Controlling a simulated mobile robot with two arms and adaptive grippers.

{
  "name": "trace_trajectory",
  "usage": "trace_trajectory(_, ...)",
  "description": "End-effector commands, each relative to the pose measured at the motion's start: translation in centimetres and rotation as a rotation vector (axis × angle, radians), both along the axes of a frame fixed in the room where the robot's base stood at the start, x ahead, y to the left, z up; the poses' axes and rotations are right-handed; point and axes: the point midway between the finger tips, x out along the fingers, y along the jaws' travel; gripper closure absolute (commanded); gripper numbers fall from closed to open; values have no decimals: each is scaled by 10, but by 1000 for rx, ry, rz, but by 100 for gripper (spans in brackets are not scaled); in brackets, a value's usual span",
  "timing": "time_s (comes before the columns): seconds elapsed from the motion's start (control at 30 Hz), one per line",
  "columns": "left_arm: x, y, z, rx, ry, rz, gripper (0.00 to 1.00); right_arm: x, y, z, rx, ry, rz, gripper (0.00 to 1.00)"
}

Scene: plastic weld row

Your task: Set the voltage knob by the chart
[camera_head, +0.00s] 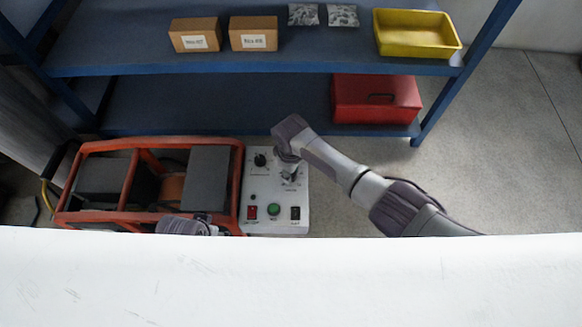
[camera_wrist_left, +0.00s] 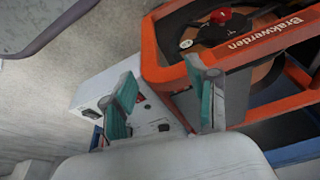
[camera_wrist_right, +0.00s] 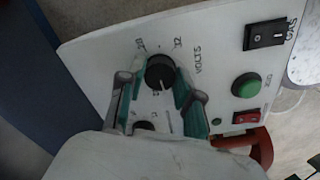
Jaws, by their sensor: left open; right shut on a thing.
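The voltage knob (camera_wrist_right: 160,72) is black and round, with a light pointer mark, on a white control panel. Beside it in the right wrist view are the word VOLTS and printed numbers. My right gripper (camera_wrist_right: 158,90) is shut on the knob, one teal finger on each side. In the head view the right gripper (camera_head: 289,173) is over the panel and largely hides this knob. My left gripper (camera_wrist_left: 165,98) is open and empty, near the orange-framed machine. In the head view part of it (camera_head: 188,227) shows at the machine's front edge. I cannot make out a chart.
A second black knob (camera_head: 260,159), a green button (camera_head: 273,210), a red switch (camera_head: 251,212) and a black switch (camera_head: 295,213) are on the panel (camera_head: 262,186). The orange frame (camera_head: 130,168) stands left of it. A blue shelf (camera_head: 290,62) with boxes is behind.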

Motion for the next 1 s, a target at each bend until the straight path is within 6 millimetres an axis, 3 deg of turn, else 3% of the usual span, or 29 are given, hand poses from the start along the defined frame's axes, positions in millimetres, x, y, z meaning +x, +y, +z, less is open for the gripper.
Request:
trace_trajectory(0.2, -7, 0, -51, 2, 32, -5, 41, -2, 1, 3, 1, 4, -189, 100)
trace_trajectory(0.4, -16, 1, -80, 3, 45, -8, 41, -1, 1, 2, 1, 2, -323, 100)
trace_trajectory(0.7, -26, 2, -102, 5, 57, -10, 41, 0, 1, 0, 1, 1, -435, 100)
trace_trajectory(1.0, -28, 3, -107, 5, 59, -11, 41, 0, 1, 0, 2, 0, -461, 100)
